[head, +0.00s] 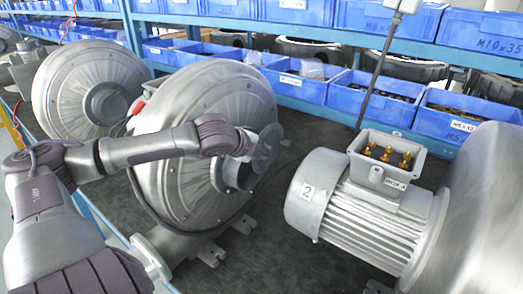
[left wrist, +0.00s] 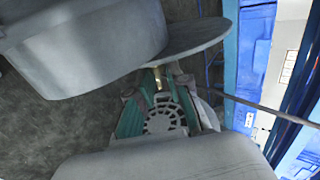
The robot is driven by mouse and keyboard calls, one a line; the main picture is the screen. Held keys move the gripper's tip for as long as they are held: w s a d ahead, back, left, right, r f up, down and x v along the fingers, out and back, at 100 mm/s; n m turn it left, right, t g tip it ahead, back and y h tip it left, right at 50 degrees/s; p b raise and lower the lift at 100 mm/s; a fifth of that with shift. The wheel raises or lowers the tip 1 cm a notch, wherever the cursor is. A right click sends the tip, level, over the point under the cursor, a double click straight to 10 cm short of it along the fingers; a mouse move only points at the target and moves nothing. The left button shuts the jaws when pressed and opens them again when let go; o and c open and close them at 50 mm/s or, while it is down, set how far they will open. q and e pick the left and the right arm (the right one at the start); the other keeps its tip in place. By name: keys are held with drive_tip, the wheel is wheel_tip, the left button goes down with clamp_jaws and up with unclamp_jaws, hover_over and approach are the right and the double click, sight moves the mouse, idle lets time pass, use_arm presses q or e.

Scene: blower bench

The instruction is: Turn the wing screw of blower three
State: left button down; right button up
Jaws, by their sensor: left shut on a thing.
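The middle blower (head: 195,85), a round grey metal housing, stands on the bench; no number shows on it. My left arm reaches across its face. My left gripper (head: 246,143) is at the hub's upper right side, its fingertips largely hidden. In the left wrist view the gripper (left wrist: 158,84) is shut on a small brass-coloured part (left wrist: 158,76), seemingly the wing screw, mostly covered by the fingers. A grey rounded body (left wrist: 95,45) and flat disc edge lie close beside it. My right gripper is not in view.
A motor marked 2 (head: 335,205) with an open terminal box (head: 385,160) stands at right. Another blower (head: 88,88) stands at left. Blue bins (head: 375,97) line the shelf behind. Dark bench top shows between the blowers.

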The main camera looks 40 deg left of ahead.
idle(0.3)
use_arm(q)
drive_tip(key=c, duration=1.1)
unclamp_jaws()
drive_tip(key=v, duration=1.2)
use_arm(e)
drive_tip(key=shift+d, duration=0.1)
use_arm(q)
drive_tip(key=shift+s+d, duration=0.1)
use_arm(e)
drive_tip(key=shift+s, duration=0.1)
